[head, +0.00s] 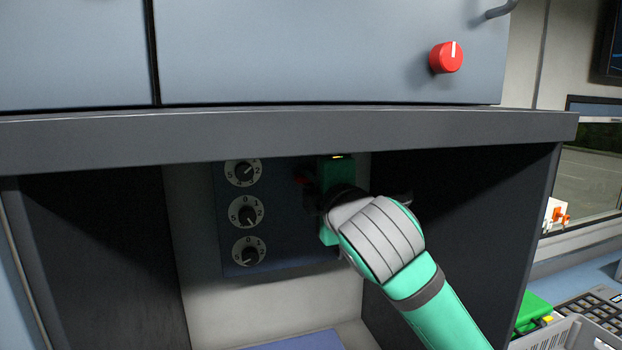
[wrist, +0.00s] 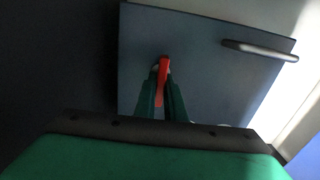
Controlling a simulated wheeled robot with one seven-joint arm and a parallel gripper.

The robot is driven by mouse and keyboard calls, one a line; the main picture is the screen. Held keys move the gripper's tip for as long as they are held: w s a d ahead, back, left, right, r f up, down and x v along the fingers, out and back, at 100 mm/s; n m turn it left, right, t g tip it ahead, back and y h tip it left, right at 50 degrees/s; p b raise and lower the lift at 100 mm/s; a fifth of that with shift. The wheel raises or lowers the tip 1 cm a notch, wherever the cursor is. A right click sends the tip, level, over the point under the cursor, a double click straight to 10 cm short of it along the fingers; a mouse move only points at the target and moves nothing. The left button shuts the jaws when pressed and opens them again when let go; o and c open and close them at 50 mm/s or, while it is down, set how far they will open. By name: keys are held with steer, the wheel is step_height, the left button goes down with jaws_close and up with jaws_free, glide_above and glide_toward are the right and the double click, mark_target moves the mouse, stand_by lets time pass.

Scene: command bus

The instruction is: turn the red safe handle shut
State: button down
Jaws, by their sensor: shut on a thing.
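The red safe handle (wrist: 163,75) shows in the wrist view on the dark blue-grey safe door (wrist: 205,75). My gripper (wrist: 163,97) is shut on the handle, with one green finger on each side of it. In that view the handle runs nearly upright, slightly tilted. In the head view the safe front (head: 232,262) stands inside the open cabinet bay.
Several numbered dials (head: 246,212) line the safe's left side. A grey bar handle (wrist: 260,50) is on the door. The shelf edge (head: 300,135) runs above my arm, and the dark bay wall (head: 465,220) is on the right. A red knob (head: 446,57) sits on the upper cabinet.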

steer(key=shift+r, duration=0.1)
steer(key=c, duration=1.8)
jaws_free()
steer(key=shift+w, duration=0.1)
steer(key=shift+c, duration=0.2)
steer(key=v, duration=1.1)
steer(key=shift+w, duration=0.1)
